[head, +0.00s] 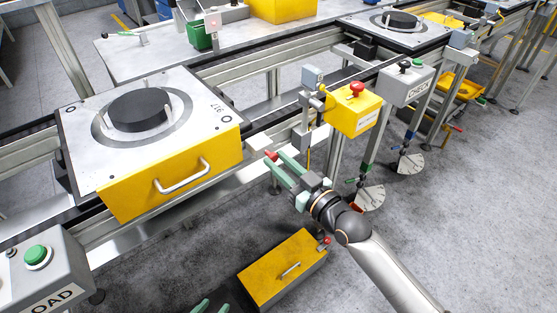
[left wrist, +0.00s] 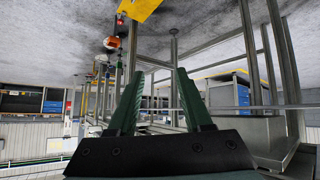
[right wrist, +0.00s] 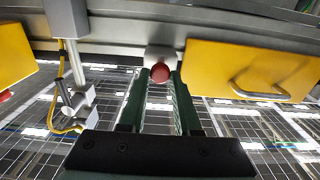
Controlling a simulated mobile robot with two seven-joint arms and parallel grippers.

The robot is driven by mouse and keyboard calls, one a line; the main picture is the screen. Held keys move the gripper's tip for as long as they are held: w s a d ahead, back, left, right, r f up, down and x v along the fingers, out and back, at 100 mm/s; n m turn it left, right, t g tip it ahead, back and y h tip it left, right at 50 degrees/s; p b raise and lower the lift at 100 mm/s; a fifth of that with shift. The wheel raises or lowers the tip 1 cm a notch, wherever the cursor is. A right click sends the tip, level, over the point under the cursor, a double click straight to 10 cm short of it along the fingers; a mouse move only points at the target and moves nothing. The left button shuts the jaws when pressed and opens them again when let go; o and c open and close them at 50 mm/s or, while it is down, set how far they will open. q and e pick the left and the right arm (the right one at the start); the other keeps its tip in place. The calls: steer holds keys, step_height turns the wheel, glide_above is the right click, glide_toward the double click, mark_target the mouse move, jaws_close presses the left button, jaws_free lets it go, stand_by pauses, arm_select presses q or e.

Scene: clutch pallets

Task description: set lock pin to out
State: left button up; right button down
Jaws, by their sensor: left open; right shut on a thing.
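The lock pin shows as a red knob (head: 271,155) at the rail's front side, right of the yellow-fronted pallet (head: 172,172). My right gripper (head: 272,161) is shut on this knob. In the right wrist view the red knob (right wrist: 159,73) sits between the fingertips (right wrist: 161,78), in front of a pale mount on the rail. How far the pin stands out is not clear. My left gripper (head: 212,306) is low at the bottom edge of the head view. In the left wrist view it is open and empty (left wrist: 156,75).
A yellow box with a red button (head: 355,108) and a grey CHECK box (head: 406,84) stand right of my right gripper. A grey LOAD box with a green button (head: 40,275) is at lower left.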

steer(key=shift+s+d+p, duration=0.3)
steer(key=shift+s+d, duration=0.05)
steer(key=shift+s, duration=0.1)
steer(key=shift+s+d, duration=0.1)
steer(key=shift+s, duration=0.1)
steer(key=shift+f, duration=0.1)
steer(key=c, duration=1.1)
jaws_free()
steer(key=o, duration=0.5)
steer(key=shift+c, duration=0.2)
arm_select(q)
steer(key=shift+s+a+r, duration=0.15)
steer(key=shift+s+a, duration=0.1)
steer(key=shift+a, duration=0.15)
arm_select(e)
steer(key=shift+s+d, duration=0.25)
arm_select(q)
steer(key=shift+r, duration=0.1)
arm_select(e)
steer(key=v, duration=1.2)
